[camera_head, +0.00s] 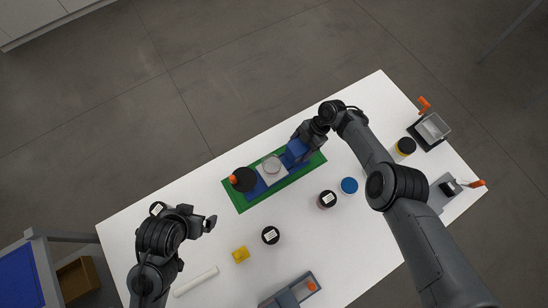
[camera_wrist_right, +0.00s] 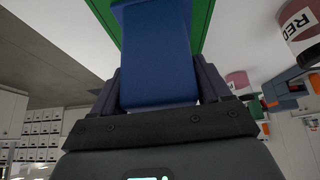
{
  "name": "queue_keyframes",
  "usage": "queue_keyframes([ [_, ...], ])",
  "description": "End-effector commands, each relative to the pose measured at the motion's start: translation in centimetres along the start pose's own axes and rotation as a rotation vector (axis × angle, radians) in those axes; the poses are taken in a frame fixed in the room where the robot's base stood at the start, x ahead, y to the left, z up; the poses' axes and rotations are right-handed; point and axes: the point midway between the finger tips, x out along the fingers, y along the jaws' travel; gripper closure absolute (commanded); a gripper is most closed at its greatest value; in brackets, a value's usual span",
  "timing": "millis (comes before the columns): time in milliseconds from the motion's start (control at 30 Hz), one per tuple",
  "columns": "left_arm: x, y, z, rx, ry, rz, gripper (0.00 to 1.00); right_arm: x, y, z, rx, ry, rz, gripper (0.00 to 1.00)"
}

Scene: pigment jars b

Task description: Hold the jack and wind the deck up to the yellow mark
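The jack lies aslant on the table, with a green base (camera_head: 240,203) and a blue body (camera_head: 254,190). A pale block with a round grey top (camera_head: 271,166) sits at its middle. A black wheel (camera_head: 244,180) with an orange knob (camera_head: 233,179) is at its left end. My right gripper (camera_head: 300,147) is at the right end, its fingers on both sides of a blue block (camera_wrist_right: 157,60) of the jack and seemingly against it. My left gripper (camera_head: 205,221) is off to the lower left, apart from the jack; its finger gap is unclear. I cannot make out a yellow mark on the jack.
A white stick (camera_head: 196,281) and a grey tray (camera_head: 318,280) lie at the front. Grey devices (camera_head: 431,130) stand far right.

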Motion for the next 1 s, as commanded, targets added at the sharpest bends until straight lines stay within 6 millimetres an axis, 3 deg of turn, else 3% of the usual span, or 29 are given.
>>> queue_keyframes([
  [33,0.00,-0.05,0.01,0.002,0.000,-0.002,0.00,0.00,0.00,0.01,0.000,0.000,0.000,0.32],
  [367,-0.01,-0.16,0.03,0.007,-0.001,-0.005,0.00,-0.13,0.11,-0.04,-0.002,0.000,0.002,0.80],
  [1000,0.43,0.17,0.09,-0.006,0.001,0.005,0.00,0.28,0.02,0.20,-0.001,0.000,0.003,0.80],
])
